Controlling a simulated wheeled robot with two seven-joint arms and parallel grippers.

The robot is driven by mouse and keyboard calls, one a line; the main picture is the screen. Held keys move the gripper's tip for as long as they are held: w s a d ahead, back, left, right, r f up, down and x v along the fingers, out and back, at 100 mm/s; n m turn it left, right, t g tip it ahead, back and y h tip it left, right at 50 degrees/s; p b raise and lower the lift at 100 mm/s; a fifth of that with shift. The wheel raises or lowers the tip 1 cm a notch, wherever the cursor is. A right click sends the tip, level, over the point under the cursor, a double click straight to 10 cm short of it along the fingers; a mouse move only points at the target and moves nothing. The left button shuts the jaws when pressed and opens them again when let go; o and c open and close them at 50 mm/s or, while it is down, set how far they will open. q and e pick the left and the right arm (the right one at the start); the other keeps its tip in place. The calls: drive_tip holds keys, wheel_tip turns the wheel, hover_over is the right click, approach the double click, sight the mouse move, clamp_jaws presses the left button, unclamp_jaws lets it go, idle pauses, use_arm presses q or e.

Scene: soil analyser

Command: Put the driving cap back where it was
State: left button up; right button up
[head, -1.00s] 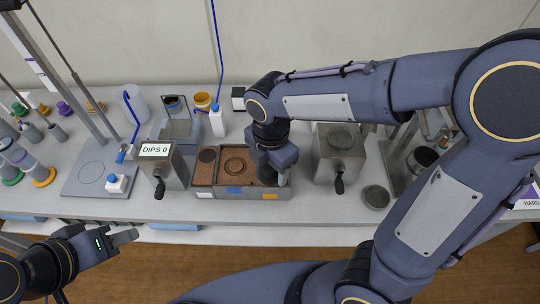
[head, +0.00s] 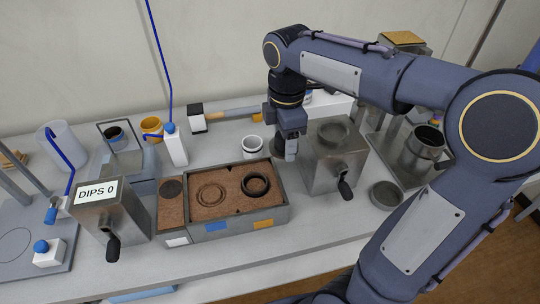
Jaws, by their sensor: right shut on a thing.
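My right gripper (head: 289,138) points down behind the soil tray, just left of the right-hand metal box. It is shut on a small grey piece (head: 290,153), mostly hidden by the fingers, which looks like the driving cap. It is above or at the bench top; I cannot tell whether it touches. The soil tray (head: 240,226) has a dark ring (head: 256,185) set in its soil on the right, uncovered, and a round ring mark (head: 211,194) to its left. My left gripper is out of view.
The right-hand metal box (head: 335,172) with a crank stands close beside the gripper. A white cup (head: 252,147) stands to the gripper's left, a mallet (head: 232,116) lies behind. A box marked DIPS 0 (head: 104,212) is at left, a shallow dish (head: 386,194) at right.

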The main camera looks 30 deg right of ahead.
drive_tip(key=shift+w+d+f, duration=0.25)
drive_tip(key=shift+d, duration=0.1)
drive_tip(key=w+d+f, duration=0.1)
drive_tip(key=w+f, duration=0.2)
drive_tip(key=w, duration=0.1)
drive_tip(key=w+d+f, duration=0.2)
drive_tip(key=w+f, duration=0.1)
drive_tip(key=w, duration=0.1)
drive_tip(key=w+d+f+b, duration=0.1)
drive_tip(key=w+d+f, duration=0.1)
drive_tip(key=w, duration=0.2)
drive_tip(key=shift+d+f, duration=0.1)
drive_tip(key=shift+f, duration=0.3)
drive_tip(key=shift+w+d+f, duration=0.1)
drive_tip(key=shift+w+f, duration=0.05)
drive_tip(key=shift+f, duration=0.15)
drive_tip(key=shift+w+f, duration=0.15)
drive_tip(key=shift+f, duration=1.5)
drive_tip(key=shift+f+b, duration=0.1)
drive_tip(key=shift+b, duration=0.2)
drive_tip(key=o, duration=1.3)
